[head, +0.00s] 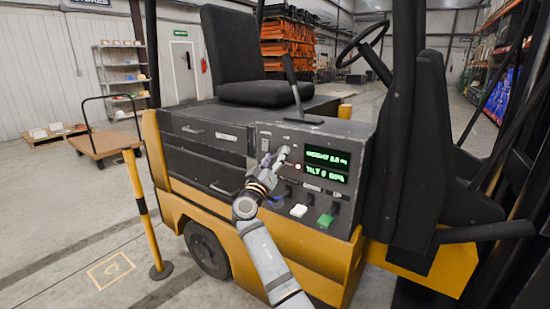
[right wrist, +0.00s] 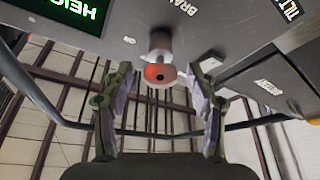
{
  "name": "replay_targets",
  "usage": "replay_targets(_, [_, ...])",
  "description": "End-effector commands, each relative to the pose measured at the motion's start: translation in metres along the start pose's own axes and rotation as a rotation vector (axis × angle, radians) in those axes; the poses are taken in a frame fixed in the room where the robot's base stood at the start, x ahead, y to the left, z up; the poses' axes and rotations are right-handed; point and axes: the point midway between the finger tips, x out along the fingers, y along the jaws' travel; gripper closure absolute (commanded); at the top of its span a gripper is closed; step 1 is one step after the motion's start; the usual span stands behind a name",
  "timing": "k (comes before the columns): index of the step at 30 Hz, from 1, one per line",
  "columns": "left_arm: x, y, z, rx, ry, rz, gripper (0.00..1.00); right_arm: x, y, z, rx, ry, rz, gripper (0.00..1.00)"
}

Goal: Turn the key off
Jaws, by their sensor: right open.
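The forklift's grey control panel (head: 330,198) faces me in the head view. My right gripper (head: 277,155) is at the panel's left part, its fingers close to the panel face. In the right wrist view the fingers of this gripper (right wrist: 160,108) are spread apart with nothing held. A round grey knob with a red face (right wrist: 160,72) stands out from the panel just beyond and between the fingertips. I cannot tell whether it is the key switch, and no separate key shows clearly. My left gripper is not in view.
A green-lit display (head: 328,163) is right of the gripper. A white switch (head: 298,210) and a green switch (head: 325,220) sit below. The seat (head: 245,55) and a black lever (head: 292,85) rise above the panel. A yellow post (head: 141,210) stands left.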

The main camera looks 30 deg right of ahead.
Motion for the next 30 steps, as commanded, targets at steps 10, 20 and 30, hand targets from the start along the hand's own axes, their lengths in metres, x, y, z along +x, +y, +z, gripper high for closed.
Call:
replay_targets(10, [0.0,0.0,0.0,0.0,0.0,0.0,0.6,-0.001,0.0,0.0,0.0,0.0,0.0,0.75])
replay_targets(20, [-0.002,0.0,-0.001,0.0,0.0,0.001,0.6,0.0,0.0,-0.001,-0.009,0.0,-0.004,0.96])
replay_targets(30, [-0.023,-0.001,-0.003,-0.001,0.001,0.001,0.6,0.001,0.004,-0.004,-0.155,0.001,-0.065,0.96])
